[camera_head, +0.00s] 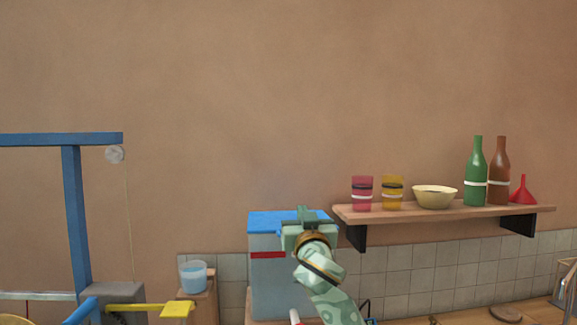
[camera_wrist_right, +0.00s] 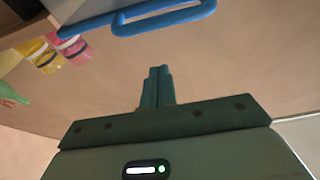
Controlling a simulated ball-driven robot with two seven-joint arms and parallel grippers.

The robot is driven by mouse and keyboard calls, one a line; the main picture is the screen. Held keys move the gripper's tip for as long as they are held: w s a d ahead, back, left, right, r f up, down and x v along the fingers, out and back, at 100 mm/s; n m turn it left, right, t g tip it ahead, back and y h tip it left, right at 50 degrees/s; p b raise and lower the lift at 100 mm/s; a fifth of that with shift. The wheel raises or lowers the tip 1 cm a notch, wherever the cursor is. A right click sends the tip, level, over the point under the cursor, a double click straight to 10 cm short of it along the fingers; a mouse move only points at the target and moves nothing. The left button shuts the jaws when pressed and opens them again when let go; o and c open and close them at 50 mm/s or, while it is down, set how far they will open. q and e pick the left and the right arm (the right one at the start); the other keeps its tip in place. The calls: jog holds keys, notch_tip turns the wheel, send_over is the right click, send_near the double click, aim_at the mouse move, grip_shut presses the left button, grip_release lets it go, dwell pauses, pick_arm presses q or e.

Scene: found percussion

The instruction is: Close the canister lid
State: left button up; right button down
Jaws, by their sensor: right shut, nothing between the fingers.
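The canister (camera_head: 263,288) is a tall grey box with a red band, standing below the left end of the wall shelf. Its blue lid (camera_head: 270,219) shows at the top; I cannot tell whether it is fully down. My right gripper (camera_head: 306,212) is at the lid's right side in the head view, hiding part of the lid and the canister. Its fingers are together and empty in the right wrist view (camera_wrist_right: 158,86). There a blue loop (camera_wrist_right: 165,17) and a blue edge lie beyond the fingertips, with a visible gap. My left gripper is not in view.
A wooden shelf (camera_head: 440,212) at right holds cups, a bowl (camera_head: 434,196), two bottles and a red funnel (camera_head: 523,190). A blue frame (camera_head: 75,220) with a pulley (camera_head: 115,154) stands at left. A cup of water (camera_head: 193,277) is left of the canister.

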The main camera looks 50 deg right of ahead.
pick_arm(q)
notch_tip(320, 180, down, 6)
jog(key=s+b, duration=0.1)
jog(key=b, duration=0.3)
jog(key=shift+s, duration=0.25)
pick_arm(e)
jog(key=shift+t+h, duration=0.4)
jog(key=shift+t, duration=0.1)
jog(key=shift+s+a+f, duration=0.1)
jog(key=shift+f, duration=0.85)
jog(key=shift+s+a+f, duration=0.15)
jog(key=shift+f, duration=0.75)
jog(key=shift+s+a+f, duration=0.1)
jog(key=shift+f, duration=0.85)
pick_arm(q)
jog(key=shift+b, duration=0.3)
pick_arm(e)
jog(key=shift+f, duration=0.1)
